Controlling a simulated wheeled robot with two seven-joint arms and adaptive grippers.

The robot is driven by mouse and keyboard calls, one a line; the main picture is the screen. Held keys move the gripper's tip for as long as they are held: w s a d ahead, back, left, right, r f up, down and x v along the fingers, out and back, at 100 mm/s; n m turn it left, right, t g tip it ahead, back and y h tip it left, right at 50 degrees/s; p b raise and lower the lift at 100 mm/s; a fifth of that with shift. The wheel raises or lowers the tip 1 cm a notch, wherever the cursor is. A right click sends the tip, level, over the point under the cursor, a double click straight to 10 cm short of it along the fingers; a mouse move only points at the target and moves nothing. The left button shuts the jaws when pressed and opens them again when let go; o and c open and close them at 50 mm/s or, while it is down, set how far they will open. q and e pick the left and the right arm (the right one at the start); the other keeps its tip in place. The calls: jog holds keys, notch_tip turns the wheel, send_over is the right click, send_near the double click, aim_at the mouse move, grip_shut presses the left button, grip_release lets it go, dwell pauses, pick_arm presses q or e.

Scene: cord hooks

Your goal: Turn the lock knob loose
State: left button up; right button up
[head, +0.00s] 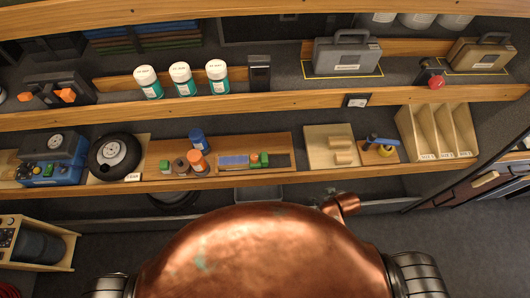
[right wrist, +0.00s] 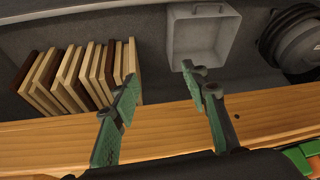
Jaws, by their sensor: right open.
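A red round knob (head: 437,82) on a dark mount sits at the front of the upper shelf, at the right in the head view, between a grey case and a tan case. It is the likeliest lock knob, but I cannot tell whether it is tight or loose. My right gripper (right wrist: 160,60) shows in the right wrist view, its two green-grey fingers apart with nothing between them. It is over a wooden shelf edge (right wrist: 175,122), and the red knob is not in that view. I cannot make out its fingers in the head view. My left gripper is not in view.
The grey case (head: 347,54) and tan case (head: 481,53) flank the knob. White-and-teal bottles (head: 181,80) stand left. The lower shelf holds a blue machine (head: 51,160), a black wheel (head: 113,157) and a wooden divider (head: 437,132). A grey bin (right wrist: 203,35) and upright boards (right wrist: 75,78) lie beyond the shelf edge.

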jog(key=w+a+r+n+t+y+p, duration=0.1)
jog(key=w+a+r, duration=0.1)
jog(key=a+r, duration=0.4)
jog(key=w+a+r+n+y+p, duration=0.1)
jog(key=w+a+r+n, duration=0.15)
jog(key=r, duration=0.65)
jog(key=w+a+r+n+g+y, duration=0.2)
jog(key=a+r+n, duration=0.15)
jog(key=a, duration=0.75)
jog(key=w+a+r+n+g+y, duration=0.15)
jog(key=a+n, duration=0.35)
jog(key=a, duration=0.6)
jog(key=h, duration=0.3)
send_near(255, 157)
jog(key=shift+w+a+f+n+g+y, duration=0.15)
jog(key=shift+w+f+n+g+y, duration=0.1)
jog(key=shift+w+f+n+g, duration=0.15)
jog(key=shift+f, duration=0.15)
jog(key=x, duration=0.7)
jog(key=shift+f+p, duration=0.25)
jog(key=shift+p, duration=0.1)
jog(key=shift+c, duration=0.2)
